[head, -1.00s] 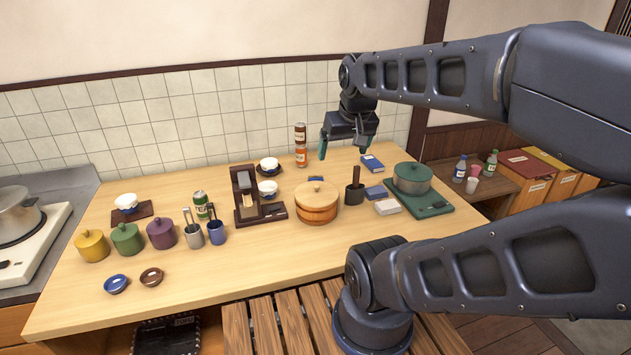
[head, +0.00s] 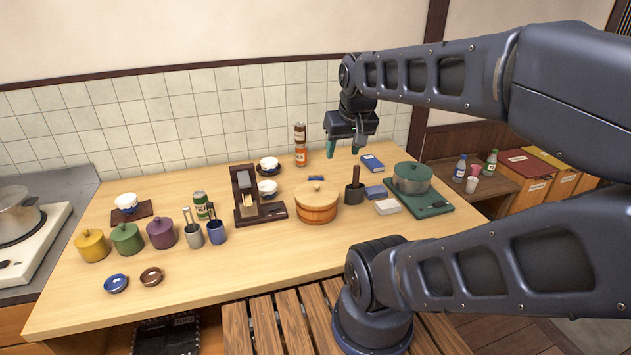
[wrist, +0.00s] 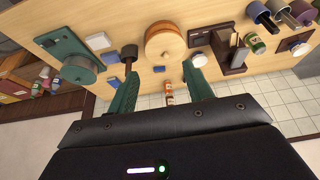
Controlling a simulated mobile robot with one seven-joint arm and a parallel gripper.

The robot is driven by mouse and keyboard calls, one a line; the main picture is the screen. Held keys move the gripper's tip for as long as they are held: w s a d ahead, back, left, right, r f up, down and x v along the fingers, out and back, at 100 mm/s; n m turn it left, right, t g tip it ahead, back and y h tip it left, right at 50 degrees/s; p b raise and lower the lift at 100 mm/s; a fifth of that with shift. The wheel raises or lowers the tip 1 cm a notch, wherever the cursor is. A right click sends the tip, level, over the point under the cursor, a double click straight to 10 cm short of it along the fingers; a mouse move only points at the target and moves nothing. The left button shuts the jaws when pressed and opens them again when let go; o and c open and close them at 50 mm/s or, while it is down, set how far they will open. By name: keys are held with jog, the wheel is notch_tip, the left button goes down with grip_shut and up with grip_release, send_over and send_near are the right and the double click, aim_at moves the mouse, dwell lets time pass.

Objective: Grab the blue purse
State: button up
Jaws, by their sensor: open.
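Three blue things lie on the table, and I cannot tell for sure which is the purse. A small blue item (head: 316,179) lies just behind the wooden tub, partly hidden by it; it also shows in the wrist view (wrist: 159,69). A blue block-like item (head: 375,192) lies right of the dark mortar and shows in the wrist view (wrist: 113,57). A flat blue item with a pale label (head: 372,163) lies farther back. My gripper (head: 346,149) is open and empty above the back of the table. In the wrist view its two teal fingers (wrist: 160,80) stand apart.
The lidded wooden tub (head: 317,206), the mortar with its upright pestle (head: 354,193), a white block (head: 388,206) and a green pot (head: 412,176) stand close by. Stacked spice jars (head: 300,146) stand near the tiled wall. The table's front is mostly clear.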

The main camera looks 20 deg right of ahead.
jog(key=shift+w, duration=0.1)
jog(key=n+g+h, duration=0.5)
jog(key=n, duration=1.1)
send_over(314, 176)
jog(key=a, duration=0.2)
notch_tip(314, 176, down, 29)
jog(key=shift+f, duration=0.1)
jog(key=shift+x, duration=2.7)
jog(key=shift+d, duration=0.1)
jog(key=c, duration=1.1)
